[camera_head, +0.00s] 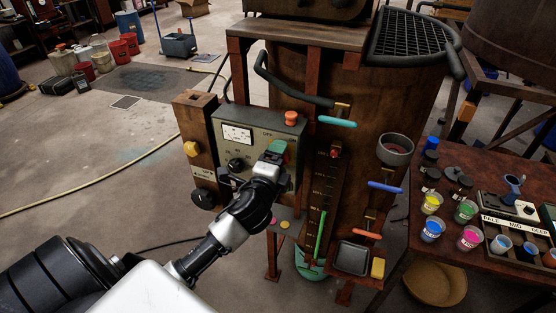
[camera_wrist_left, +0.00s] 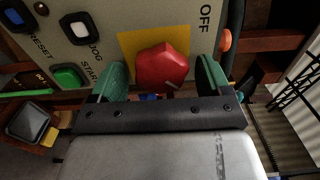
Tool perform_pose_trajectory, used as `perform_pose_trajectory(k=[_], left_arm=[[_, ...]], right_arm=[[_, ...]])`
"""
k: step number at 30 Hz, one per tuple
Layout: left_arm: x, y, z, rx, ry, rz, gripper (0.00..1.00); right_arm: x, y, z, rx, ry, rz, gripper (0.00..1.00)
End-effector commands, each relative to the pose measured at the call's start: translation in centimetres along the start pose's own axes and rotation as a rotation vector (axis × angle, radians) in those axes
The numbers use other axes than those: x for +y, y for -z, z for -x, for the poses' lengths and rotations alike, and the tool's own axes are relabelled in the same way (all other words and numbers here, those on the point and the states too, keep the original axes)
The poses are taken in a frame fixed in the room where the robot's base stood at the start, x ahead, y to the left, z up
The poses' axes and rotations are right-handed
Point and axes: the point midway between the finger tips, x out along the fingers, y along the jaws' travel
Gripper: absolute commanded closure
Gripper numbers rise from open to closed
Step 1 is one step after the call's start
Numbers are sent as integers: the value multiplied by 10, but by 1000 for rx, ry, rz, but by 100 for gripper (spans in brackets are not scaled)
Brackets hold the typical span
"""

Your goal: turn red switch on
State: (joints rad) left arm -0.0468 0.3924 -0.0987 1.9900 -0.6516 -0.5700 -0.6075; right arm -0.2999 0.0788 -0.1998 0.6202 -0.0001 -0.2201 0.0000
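The red switch (camera_wrist_left: 162,68) is a faceted red knob on a yellow plate (camera_wrist_left: 125,43) of the grey control panel (camera_head: 232,128). The word OFF stands beside it in the left wrist view. My left gripper (camera_wrist_left: 163,78) has its two green fingers on either side of the knob, with a gap showing on each side. It is open. In the head view, my left gripper (camera_head: 277,152) is at the panel's right half and hides the knob. My right gripper is not in view.
An orange-red button (camera_head: 291,118) sits at the panel's top right. Green (camera_wrist_left: 68,76), white (camera_wrist_left: 79,29) and blue buttons are near the knob. A brown vat with coloured valve handles stands right of the panel. A table with paint cups (camera_head: 432,203) is further right.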

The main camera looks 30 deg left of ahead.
Motion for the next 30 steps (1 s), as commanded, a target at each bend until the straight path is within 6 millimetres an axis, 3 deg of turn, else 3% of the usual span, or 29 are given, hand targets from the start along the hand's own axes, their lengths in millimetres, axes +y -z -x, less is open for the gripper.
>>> perform_pose_trajectory(k=[8, 21, 30], left_arm=[[1, 0, 8, 1, 2, 2, 22], [4, 0, 89, 0, -1, 2, 22], [0, 0, 108, 0, 0, 0, 22]], right_arm=[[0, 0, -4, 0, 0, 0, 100], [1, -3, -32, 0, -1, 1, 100], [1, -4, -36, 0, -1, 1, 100]])
